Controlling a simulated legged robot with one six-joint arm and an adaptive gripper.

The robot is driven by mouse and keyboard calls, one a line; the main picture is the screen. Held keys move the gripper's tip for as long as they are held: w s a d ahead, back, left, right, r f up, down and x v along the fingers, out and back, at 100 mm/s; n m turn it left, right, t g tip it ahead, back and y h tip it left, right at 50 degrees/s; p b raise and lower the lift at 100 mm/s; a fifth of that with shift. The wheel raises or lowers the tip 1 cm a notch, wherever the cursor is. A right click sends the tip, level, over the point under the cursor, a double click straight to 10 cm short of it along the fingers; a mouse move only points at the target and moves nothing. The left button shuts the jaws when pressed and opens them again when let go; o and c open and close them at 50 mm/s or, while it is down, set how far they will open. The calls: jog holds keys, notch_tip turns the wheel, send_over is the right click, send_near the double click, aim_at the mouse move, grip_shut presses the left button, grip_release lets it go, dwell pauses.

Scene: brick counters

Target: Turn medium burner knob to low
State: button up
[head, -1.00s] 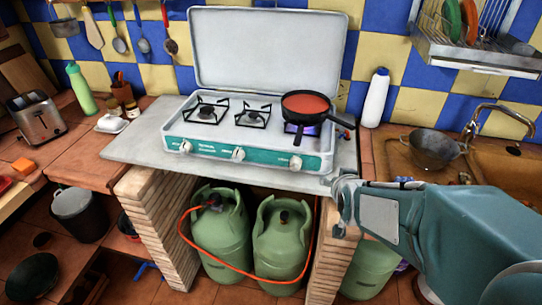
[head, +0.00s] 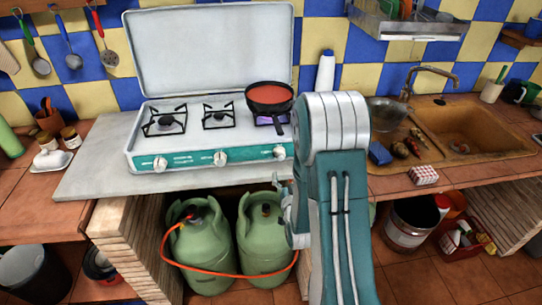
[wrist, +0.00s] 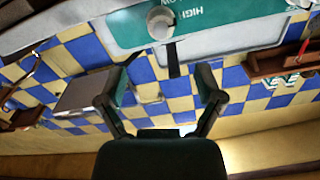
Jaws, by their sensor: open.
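The white gas stove (head: 140,150) has a teal front panel with a left knob (head: 160,164), a middle knob (head: 220,158) and a right knob (head: 280,152) partly beside my arm. A dark pan (head: 268,96) of red food sits on the right burner, which glows blue-purple. My gripper (head: 279,184) is below the right end of the panel, largely hidden by my arm. In the wrist view my gripper (wrist: 161,82) is open and empty, apart from a pale knob (wrist: 160,22). Upside-down lettering shows beside that knob. I cannot tell which knob is labelled medium.
Green gas bottles (head: 205,250) with an orange hose stand under the stove. A white bottle (head: 325,72) stands behind my arm. The sink (head: 465,115) is to the right, with a metal colander (head: 385,112) near it. Bare grey counter (head: 90,180) lies left of the stove.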

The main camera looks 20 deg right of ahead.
aim_at(278, 158)
jog(key=x, duration=0.5)
jog(key=shift+s+d, duration=0.15)
jog(key=shift+d, duration=0.25)
jog(key=w, duration=0.4)
jog(key=shift+w+a, duration=0.3)
jog(key=shift+w, duration=0.05)
jog(key=shift+w+d, duration=0.3)
jog(key=shift+d, duration=0.55)
jog(key=shift+a, duration=0.15)
jog(key=c, duration=0.8)
jog(key=shift+a, duration=0.25)
jog(key=c, duration=0.3)
